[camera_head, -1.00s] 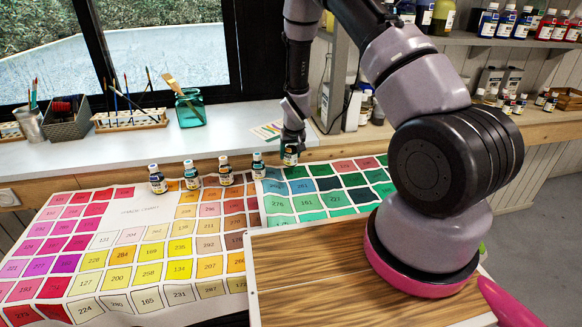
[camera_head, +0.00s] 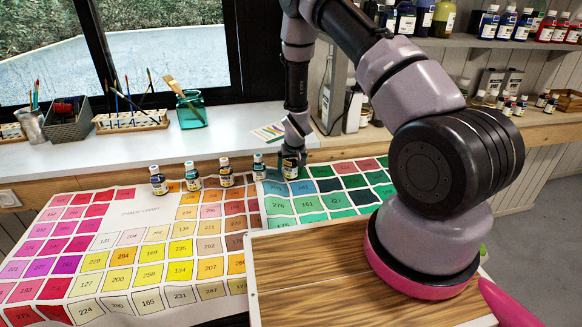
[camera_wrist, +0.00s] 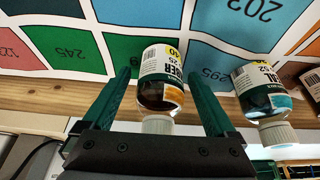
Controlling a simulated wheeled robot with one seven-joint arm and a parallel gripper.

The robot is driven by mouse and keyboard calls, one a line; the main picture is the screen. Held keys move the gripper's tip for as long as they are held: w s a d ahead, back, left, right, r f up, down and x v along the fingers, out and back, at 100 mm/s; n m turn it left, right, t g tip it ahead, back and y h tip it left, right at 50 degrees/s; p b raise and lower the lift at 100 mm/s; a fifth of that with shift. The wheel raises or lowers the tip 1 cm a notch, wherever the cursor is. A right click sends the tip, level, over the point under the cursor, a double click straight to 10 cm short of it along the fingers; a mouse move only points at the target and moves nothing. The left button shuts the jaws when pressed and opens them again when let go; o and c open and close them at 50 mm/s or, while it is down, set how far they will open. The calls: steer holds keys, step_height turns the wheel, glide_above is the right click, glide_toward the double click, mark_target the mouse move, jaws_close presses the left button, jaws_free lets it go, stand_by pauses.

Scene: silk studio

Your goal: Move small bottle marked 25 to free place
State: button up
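The small bottle marked 25 (camera_wrist: 160,85) has an amber and dark body, a white label and a white cap. In the wrist view it is between the two green fingers of my gripper (camera_wrist: 163,85), with a gap on each side. The gripper is open around it. In the head view, my gripper (camera_head: 291,155) is at the back edge of the colour chart (camera_head: 130,213), and the bottle (camera_head: 290,170) shows partly beneath it. It appears upright on the chart, at the right end of the bottle row.
A teal bottle (camera_wrist: 262,100) stands close beside the right finger; in the head view it is the left neighbour (camera_head: 258,168). Several more small bottles (camera_head: 192,177) continue the row leftward. A wooden board (camera_head: 320,265) lies in front. The chart's green squares to the right are clear.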

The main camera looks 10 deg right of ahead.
steer(key=s+d+r+m, duration=0.1)
steer(key=s+r, duration=0.3)
steer(key=r, duration=0.9)
steer(key=s+d+r+m+t+y, duration=0.15)
steer(key=s+r, duration=0.35)
steer(key=r, duration=0.8)
steer(key=s+d+r+g, duration=0.15)
steer(key=s+r, duration=0.25)
steer(key=r, duration=0.9)
steer(key=s+d+r+m+t, duration=0.1)
steer(key=s+r, duration=0.5)
steer(key=s, duration=0.4)
steer(key=s+r+t, duration=0.1)
steer(key=s+r, duration=0.5)
steer(key=s, duration=0.4)
steer(key=shift+d+r+m+t, duration=0.3)
steer(key=shift+d+r+m, duration=0.05)
steer(key=shift+d, duration=0.05)
